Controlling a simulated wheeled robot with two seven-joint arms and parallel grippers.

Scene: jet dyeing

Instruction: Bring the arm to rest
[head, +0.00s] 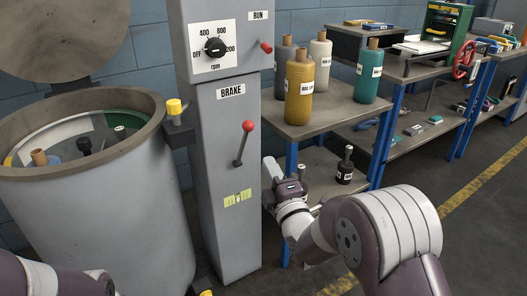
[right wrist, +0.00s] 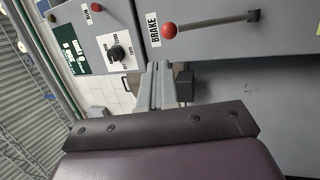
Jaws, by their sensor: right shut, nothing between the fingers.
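My right arm (head: 390,230) reaches in from the lower right in the head view. Its gripper (head: 268,163) is shut and empty, just right of the grey control column (head: 222,180), below the shelf of bottles. In the right wrist view the fingers of my right gripper (right wrist: 160,68) are together with nothing between them. They appear near the BRAKE lever's red knob (right wrist: 169,30) but not on it. The head view also shows this knob (head: 248,126), clear of the gripper. Part of my left arm (head: 50,275) shows at the lower left; its gripper is out of view.
The open round vessel (head: 150,105) stands left of the column, its lid (head: 60,35) raised. A speed dial (head: 214,47) and RUN lever (head: 266,47) are above.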

